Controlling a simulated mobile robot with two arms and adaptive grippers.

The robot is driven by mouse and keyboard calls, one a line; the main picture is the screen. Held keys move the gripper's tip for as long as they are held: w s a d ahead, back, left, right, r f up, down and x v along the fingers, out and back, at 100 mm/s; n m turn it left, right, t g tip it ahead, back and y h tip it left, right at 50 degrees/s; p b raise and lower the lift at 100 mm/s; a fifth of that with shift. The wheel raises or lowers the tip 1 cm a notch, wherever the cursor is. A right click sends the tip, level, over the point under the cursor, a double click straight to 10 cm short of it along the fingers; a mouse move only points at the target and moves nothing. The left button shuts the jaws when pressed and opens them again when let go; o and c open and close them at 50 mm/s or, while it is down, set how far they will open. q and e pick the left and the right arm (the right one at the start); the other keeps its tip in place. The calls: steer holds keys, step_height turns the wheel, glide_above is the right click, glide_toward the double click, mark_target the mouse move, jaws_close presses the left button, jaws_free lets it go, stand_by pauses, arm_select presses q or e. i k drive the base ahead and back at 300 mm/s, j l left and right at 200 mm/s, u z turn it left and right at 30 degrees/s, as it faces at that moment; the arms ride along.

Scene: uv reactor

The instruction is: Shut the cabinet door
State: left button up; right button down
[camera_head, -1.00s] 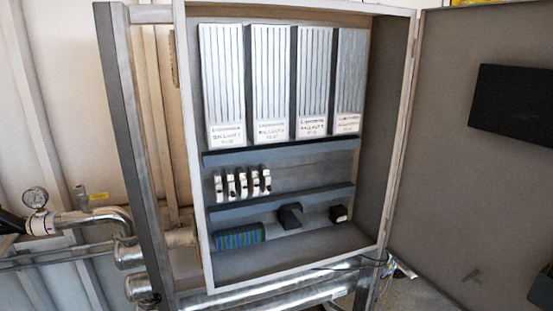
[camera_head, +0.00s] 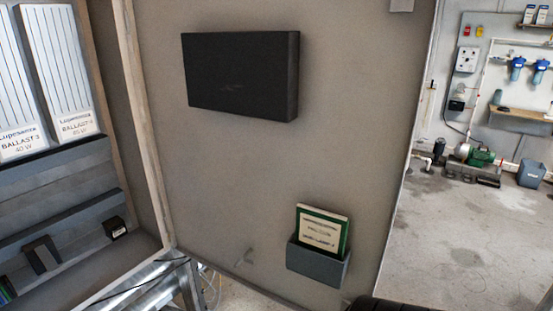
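The cabinet door (camera_head: 215,165) stands wide open, its inner face toward me, filling the middle of the head view. A black box (camera_head: 240,75) is fixed on its upper part, and a grey pocket (camera_head: 318,265) holding a green-edged booklet (camera_head: 321,232) is fixed lower down. The open cabinet (camera_head: 145,120) is at the left, with ballast units (camera_head: 65,70) and dark rails inside. The door's free edge is at the right. Neither gripper can be made out; a dark rounded shape at the bottom edge is too cut off to identify.
Right of the door is open concrete floor (camera_head: 460,235). Against the far wall stand a green pump (camera_head: 477,154), blue filters (camera_head: 517,68) and a dark bin (camera_head: 531,173). Metal pipework (camera_head: 140,290) runs below the cabinet.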

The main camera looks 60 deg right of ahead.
mark_target(254, 111)
steer(key=l+u, duration=0.1)
steer(key=l, duration=0.4)
steer(key=k+l, duration=0.15)
steer(key=l, duration=0.35)
steer(key=l+u, duration=0.15)
steer(key=l, duration=0.3)
steer(key=k+l, duration=0.15)
steer(key=l, duration=0.35)
steer(key=k+l+u, duration=0.15)
steer(key=l, duration=0.35)
steer(key=k+l, duration=0.1)
steer(key=l, duration=0.35)
steer(key=u, duration=0.05)
